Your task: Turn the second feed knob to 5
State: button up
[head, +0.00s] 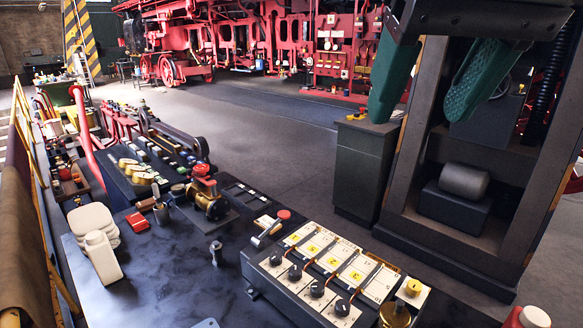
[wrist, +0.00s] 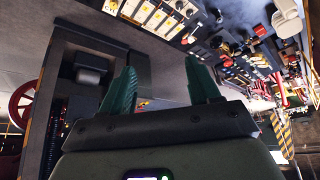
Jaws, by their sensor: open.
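A sloped control panel (head: 262,291) stands on the dark worktop at the lower middle of the head view. It has several black knobs in a row along its front, below white and yellow numbered plates. The second knob from the left (head: 295,271) is visible, but its exact setting is too small to read. My gripper (head: 419,115) is at the upper right, high above and well apart from the panel. Its two green fingers are spread and empty. In the wrist view the open gripper (wrist: 159,63) shows the panel's numbered plates (wrist: 160,18) beyond it, at the top.
A brass knob (head: 395,314) sits at the panel's right end. A dark cabinet (head: 361,165) stands behind the worktop.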

notch_tip(320, 180, up, 4)
jog(key=n+g, duration=0.6)
jog(key=n, duration=1.2)
send_over(318, 286)
jog(key=f, duration=0.1)
notch_tip(318, 286, down, 50)
jog(key=shift+r, duration=0.1)
jog(key=c, duration=1)
jog(key=shift+m, duration=0.3)
jog(key=shift+c, duration=0.2)
